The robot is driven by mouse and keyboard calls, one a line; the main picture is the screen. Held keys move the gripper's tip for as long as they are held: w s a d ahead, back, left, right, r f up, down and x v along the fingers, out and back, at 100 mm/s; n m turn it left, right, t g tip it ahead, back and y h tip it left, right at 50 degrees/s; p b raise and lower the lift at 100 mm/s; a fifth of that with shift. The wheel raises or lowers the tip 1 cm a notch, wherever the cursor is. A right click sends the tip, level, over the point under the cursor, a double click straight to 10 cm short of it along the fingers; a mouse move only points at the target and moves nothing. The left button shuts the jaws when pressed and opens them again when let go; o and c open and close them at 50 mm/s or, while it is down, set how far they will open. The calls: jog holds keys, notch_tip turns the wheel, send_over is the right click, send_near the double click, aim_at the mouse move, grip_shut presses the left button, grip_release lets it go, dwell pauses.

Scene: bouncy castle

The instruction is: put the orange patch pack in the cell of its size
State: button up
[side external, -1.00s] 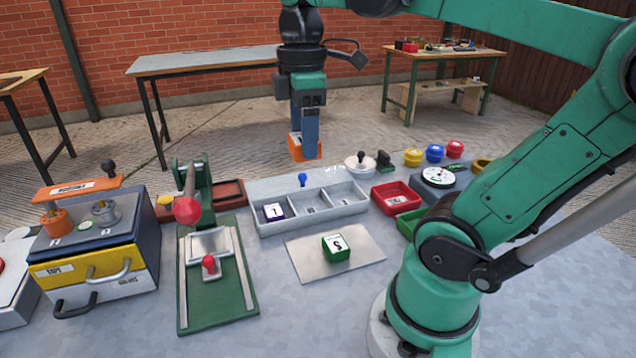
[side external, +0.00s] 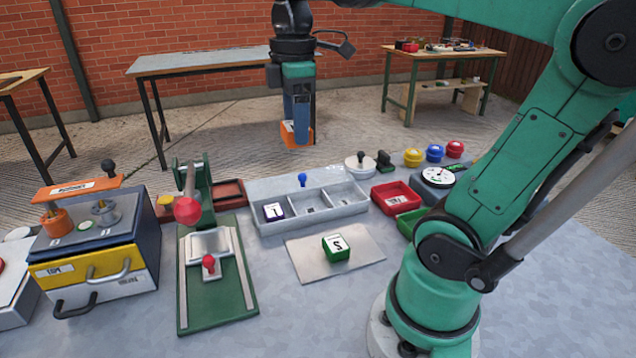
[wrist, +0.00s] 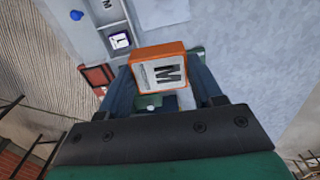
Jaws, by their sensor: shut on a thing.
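My gripper (side external: 299,122) is shut on the orange patch pack (side external: 297,135) and holds it in the air behind the grey three-cell tray (side external: 262,228). In the wrist view the orange pack (wrist: 160,72) shows a white label with a large M between my fingers. The tray's left cell holds a dark purple pack (side external: 273,212) that seems marked L. The middle and right cells look empty, with small labels on their floors. In the wrist view the label in the cell beside the purple pack seems to read M.
A green pack (side external: 336,247) marked S sits on a metal plate (side external: 306,263) in front of the tray. A blue knob (side external: 302,179) stands at the tray's back. A red bin (side external: 395,197) is to its right, and a green press (side external: 217,290) with a red-knobbed lever is left.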

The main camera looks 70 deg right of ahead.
jog(key=shift+n, duration=0.3)
jog(key=w+d+f, duration=0.1)
jog(key=d+f, duration=0.3)
jog(key=f, duration=0.1)
jog(key=w+d+f, duration=0.1)
jog(key=d+f, duration=0.2)
jog(key=f, duration=0.2)
jog(key=w+d+f, duration=0.1)
jog(key=d+f, duration=0.3)
jog(key=f, duration=0.2)
jog(key=shift+w+d, duration=0.3)
jog(key=shift+f, duration=1.6)
jog(key=o, duration=1.3)
jog(key=shift+o, duration=0.5)
jog(key=shift+r, duration=2.2)
